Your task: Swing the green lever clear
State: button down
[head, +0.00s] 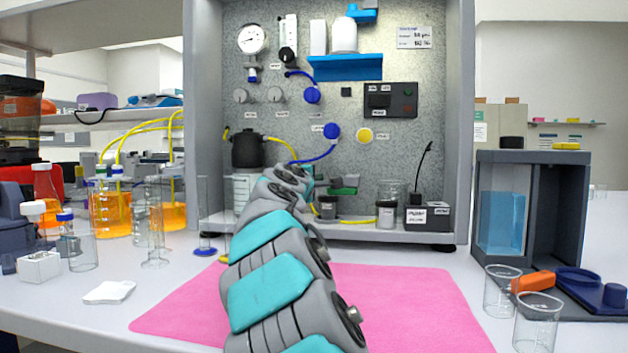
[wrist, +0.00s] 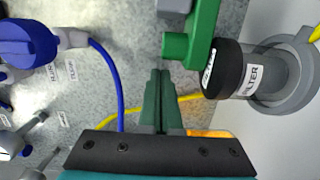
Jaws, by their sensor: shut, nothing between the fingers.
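The green lever (wrist: 190,38) is in the wrist view at the top middle, with one end beside the black cap (wrist: 222,72) of a cylinder labelled FILTER (wrist: 252,78). In the head view the green lever (head: 345,183) shows low on the speckled panel, just right of my arm's far end. My gripper (wrist: 160,75) is shut and empty, its dark green fingers pointing at the panel. The fingertips are just below the lever in the wrist view; I cannot tell whether they touch it. In the head view my arm mostly hides my gripper.
A blue hose (wrist: 106,85) and blue knob (wrist: 28,42) lie left in the wrist view. A yellow tube (wrist: 140,113) passes behind my fingers. The pink mat (head: 410,310) is clear at right.

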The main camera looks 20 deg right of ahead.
jog(key=shift+s+d, duration=0.2)
jog(key=shift+s, duration=0.85)
jog(key=shift+s+d, duration=0.1)
jog(key=shift+s, duration=0.3)
jog(key=shift+s+y, duration=0.2)
jog(key=shift+y, duration=0.1)
